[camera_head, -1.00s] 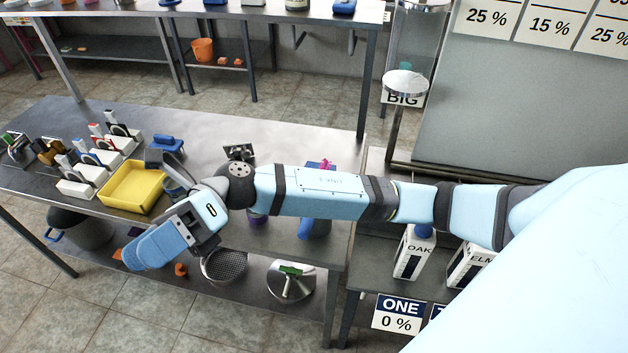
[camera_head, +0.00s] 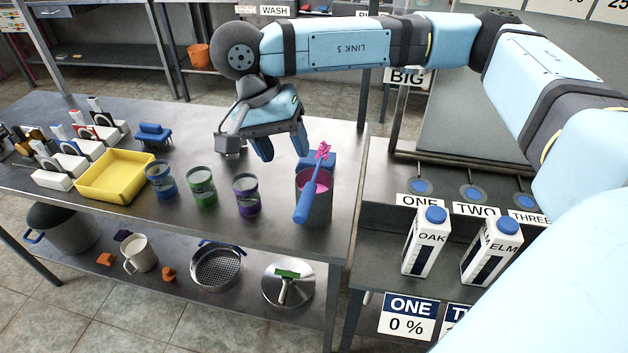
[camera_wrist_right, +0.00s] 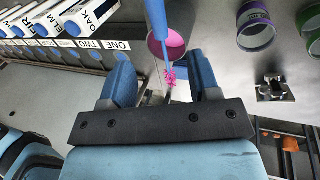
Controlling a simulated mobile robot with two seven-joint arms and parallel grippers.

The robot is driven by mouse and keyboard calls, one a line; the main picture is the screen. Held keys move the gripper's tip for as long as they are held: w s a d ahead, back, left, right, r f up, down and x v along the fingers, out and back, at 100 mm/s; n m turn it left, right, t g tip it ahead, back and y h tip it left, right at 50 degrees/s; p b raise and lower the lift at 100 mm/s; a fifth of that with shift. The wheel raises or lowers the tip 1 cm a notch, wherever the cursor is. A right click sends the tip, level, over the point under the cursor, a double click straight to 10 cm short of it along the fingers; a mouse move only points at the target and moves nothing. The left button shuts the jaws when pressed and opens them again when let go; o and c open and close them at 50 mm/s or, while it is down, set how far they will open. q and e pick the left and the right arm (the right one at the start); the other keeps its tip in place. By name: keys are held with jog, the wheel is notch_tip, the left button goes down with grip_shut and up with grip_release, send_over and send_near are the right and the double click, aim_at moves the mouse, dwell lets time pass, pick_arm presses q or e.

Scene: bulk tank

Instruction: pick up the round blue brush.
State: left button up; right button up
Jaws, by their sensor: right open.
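A brush with a round blue handle (camera_head: 307,195) and a pink bristle end leans across a metal can with pink inside (camera_head: 321,207). The bristles point up and away from me, the handle end toward me. My right gripper (camera_head: 283,150) is open and empty, pointing down, just left of the bristle end in the head view. In the right wrist view, the blue handle (camera_wrist_right: 157,25) comes down from the top, its bristles between the open fingers (camera_wrist_right: 165,85) in the picture. I cannot tell the depth gap. My left gripper is not in view.
Blue, green and purple cans (camera_head: 247,195) stand in a row left of the metal can. OAK and ELM cartons (camera_head: 426,240) stand on the right.

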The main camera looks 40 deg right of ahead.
aim_at(305, 192)
jog(key=x, duration=0.6)
jog(key=b+x, duration=0.1)
jog(key=x, duration=0.5)
jog(key=shift+s, duration=0.2)
jog(key=shift+r, duration=0.1)
grip_shut()
